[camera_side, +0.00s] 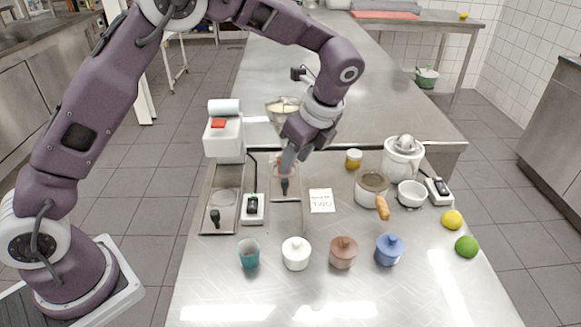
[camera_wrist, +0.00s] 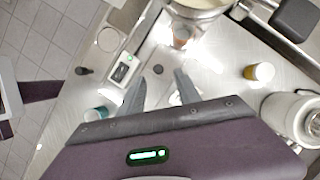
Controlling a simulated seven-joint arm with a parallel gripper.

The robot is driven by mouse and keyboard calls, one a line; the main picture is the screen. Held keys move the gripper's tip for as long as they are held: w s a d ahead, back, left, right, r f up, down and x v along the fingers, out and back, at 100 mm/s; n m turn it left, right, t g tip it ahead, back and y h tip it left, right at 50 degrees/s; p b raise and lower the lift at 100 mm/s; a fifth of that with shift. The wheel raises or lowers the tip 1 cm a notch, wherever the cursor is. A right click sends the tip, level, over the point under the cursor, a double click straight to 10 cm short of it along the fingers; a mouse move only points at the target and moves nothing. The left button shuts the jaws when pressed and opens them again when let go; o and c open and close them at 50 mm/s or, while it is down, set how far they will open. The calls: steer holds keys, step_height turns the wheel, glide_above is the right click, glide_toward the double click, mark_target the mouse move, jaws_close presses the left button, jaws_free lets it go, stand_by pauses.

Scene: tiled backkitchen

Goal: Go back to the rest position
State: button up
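My gripper (camera_side: 287,162) hangs over the back middle of the steel worktop, pointing down, above a rectangular metal plate (camera_side: 289,193) with a black knob. In the wrist view my gripper (camera_wrist: 160,90) has its two grey fingers spread apart with nothing visible between them. A small copper-coloured vessel (camera_wrist: 181,38) stands just beyond the fingers in the wrist view; in the side view the gripper partly hides it. My arm arches over from the left.
On the worktop are a white dispenser (camera_side: 223,138), a metal bowl (camera_side: 283,108), a yellow jar (camera_side: 353,159), a juicer (camera_side: 402,158), a pot (camera_side: 370,190) and a white cup (camera_side: 411,194). In front are a teal cup (camera_side: 249,254), lidded pots (camera_side: 343,253), a lemon (camera_side: 452,220) and a lime (camera_side: 466,246).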

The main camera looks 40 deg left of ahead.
steer(key=s+a+r+n+t+h, duration=0.3)
steer(key=s+r+n, duration=0.7)
steer(key=s+r, duration=0.45)
steer(key=s+f+n+t+h, duration=0.1)
steer(key=s+f+n+t, duration=0.1)
steer(key=s+n, duration=0.6)
steer(key=s, duration=0.6)
steer(key=shift+d+t+h, duration=0.3)
